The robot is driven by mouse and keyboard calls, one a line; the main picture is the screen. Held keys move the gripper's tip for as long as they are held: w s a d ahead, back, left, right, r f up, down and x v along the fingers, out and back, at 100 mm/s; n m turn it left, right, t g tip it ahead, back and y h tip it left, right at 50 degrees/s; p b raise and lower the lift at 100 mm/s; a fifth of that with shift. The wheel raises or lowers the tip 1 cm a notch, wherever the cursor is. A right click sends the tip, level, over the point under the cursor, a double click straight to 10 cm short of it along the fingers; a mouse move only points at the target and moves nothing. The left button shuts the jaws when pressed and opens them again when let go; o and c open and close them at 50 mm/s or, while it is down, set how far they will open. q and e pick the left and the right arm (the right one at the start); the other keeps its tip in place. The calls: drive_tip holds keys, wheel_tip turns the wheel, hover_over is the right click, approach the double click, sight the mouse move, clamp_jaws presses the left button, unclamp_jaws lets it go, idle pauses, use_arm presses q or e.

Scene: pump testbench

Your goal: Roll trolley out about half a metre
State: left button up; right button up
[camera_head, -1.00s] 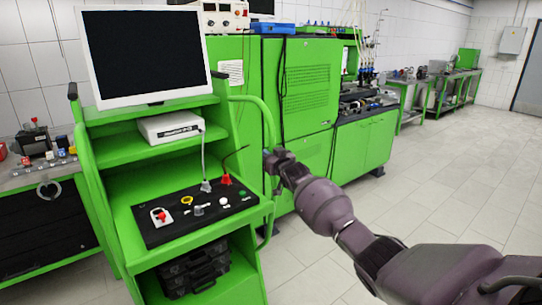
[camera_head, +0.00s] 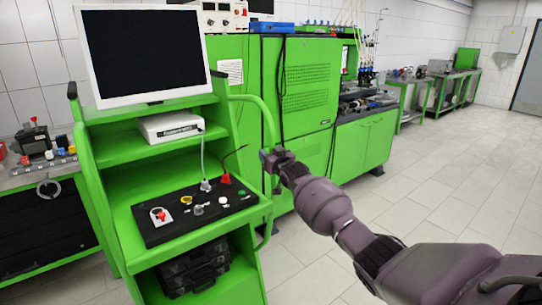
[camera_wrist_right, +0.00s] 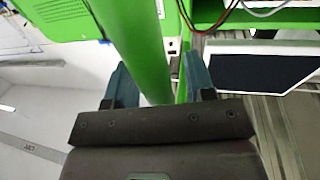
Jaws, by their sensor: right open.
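The trolley is a green frame (camera_head: 92,170) with shelves, at the left of the head view. It has a curved green tube handle (camera_head: 267,115) on its right side. My right gripper (camera_head: 270,158) is at this handle, and its arm comes in from the lower right. In the right wrist view the green tube (camera_wrist_right: 135,30) runs between the two blue-grey fingers of my open right gripper (camera_wrist_right: 156,75). Whether a finger touches the tube I cannot tell. My left gripper is not in view, and the trolley's wheels are hidden.
The trolley carries a monitor (camera_head: 146,50), a white box (camera_head: 170,127) and a black control panel (camera_head: 193,212). A large green cabinet (camera_head: 308,75) stands close behind it. A dark workbench (camera_head: 45,225) is at the left. Tiled floor (camera_head: 450,170) is free at the right.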

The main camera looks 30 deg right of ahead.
drive_tip(key=shift+s, duration=0.15)
drive_tip(key=s+a, duration=0.1)
drive_tip(key=s, duration=0.9)
drive_tip(key=shift+s, duration=0.25)
idle(0.6)
drive_tip(key=shift+a, duration=0.1)
idle(0.5)
